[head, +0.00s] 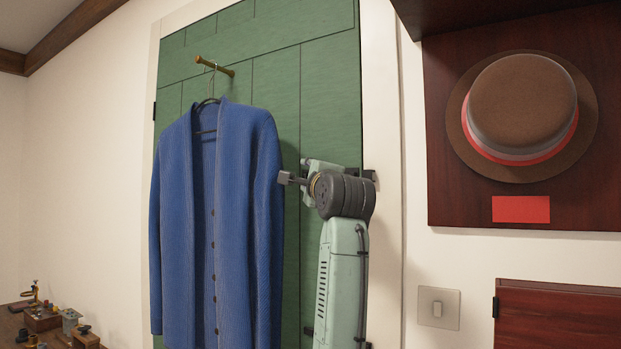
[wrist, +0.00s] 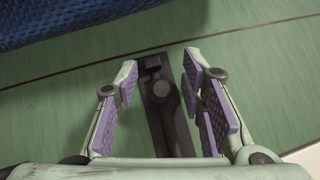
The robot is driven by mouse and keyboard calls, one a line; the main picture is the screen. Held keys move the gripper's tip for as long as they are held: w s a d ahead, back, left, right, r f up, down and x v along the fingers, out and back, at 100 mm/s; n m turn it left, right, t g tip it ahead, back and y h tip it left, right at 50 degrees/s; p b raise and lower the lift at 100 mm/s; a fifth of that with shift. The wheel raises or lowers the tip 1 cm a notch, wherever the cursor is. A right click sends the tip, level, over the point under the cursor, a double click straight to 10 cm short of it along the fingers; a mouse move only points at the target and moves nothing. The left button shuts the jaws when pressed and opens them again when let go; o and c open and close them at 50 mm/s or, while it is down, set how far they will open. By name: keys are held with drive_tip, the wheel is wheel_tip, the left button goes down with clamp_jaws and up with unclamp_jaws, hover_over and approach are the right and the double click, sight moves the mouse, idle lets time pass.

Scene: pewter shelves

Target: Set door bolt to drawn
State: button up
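The door bolt (wrist: 165,125) is a dark metal bar with a round knob (wrist: 161,88) on the green door (wrist: 60,105). In the wrist view, my gripper (wrist: 162,68) is open, its purple-padded fingers on either side of the bolt near the knob. Gaps show between pads and knob; I cannot tell how deep the fingers reach. In the head view, a dark end of the bolt (head: 286,178) shows left of my arm and a dark piece (head: 371,175) shows at the door's right edge. My arm hides the middle, so I cannot tell how far the bolt is slid.
A blue cardigan (head: 230,220) hangs from a peg (head: 214,67) on the door, close left of my gripper. A brown hat (head: 522,117) hangs on a dark red panel to the right, above a light switch (head: 438,308). Small items stand on a table at lower left.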

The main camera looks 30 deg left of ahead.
drive_tip(key=v, duration=1.2)
idle(0.5)
